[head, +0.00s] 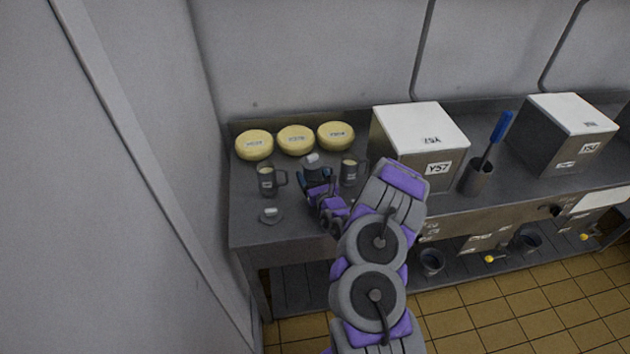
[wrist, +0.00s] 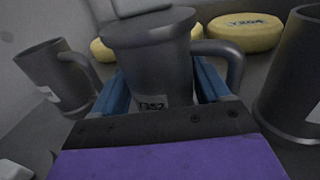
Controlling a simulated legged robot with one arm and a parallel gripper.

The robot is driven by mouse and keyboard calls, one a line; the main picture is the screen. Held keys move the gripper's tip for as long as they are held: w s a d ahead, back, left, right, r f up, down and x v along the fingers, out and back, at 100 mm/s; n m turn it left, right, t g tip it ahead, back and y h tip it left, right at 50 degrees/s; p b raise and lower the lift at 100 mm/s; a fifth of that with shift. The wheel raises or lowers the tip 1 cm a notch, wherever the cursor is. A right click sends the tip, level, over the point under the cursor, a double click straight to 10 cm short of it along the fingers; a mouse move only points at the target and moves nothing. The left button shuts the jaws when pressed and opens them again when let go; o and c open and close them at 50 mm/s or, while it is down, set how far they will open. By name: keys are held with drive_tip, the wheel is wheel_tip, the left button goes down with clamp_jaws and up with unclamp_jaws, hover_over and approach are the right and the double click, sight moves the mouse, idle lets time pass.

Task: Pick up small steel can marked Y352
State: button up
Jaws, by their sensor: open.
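The small steel can marked Y352 (wrist: 152,62) is a dark grey can with a flared rim and a handle on its right in the wrist view. It stands upright directly ahead of my gripper (wrist: 165,92), between the two blue fingers. The fingers are open, one on each side of the can; I cannot tell whether they touch it. In the head view the can (head: 313,170) is among the cans on the steel table, partly hidden by my gripper (head: 316,178). Its base is hidden by my gripper in the wrist view.
A similar can (head: 268,181) stands to the left, another (head: 349,172) close on the right. Three yellow cheeses (head: 296,139) lie behind. A white-topped box (head: 420,130) stands farther right. A small lid-like piece (head: 271,215) lies in front on the left.

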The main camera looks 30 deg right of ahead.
drive_tip(key=shift+w+d, duration=0.2)
drive_tip(key=shift+w, duration=0.65)
drive_tip(key=c, duration=1.1)
drive_tip(key=shift+r, duration=0.1)
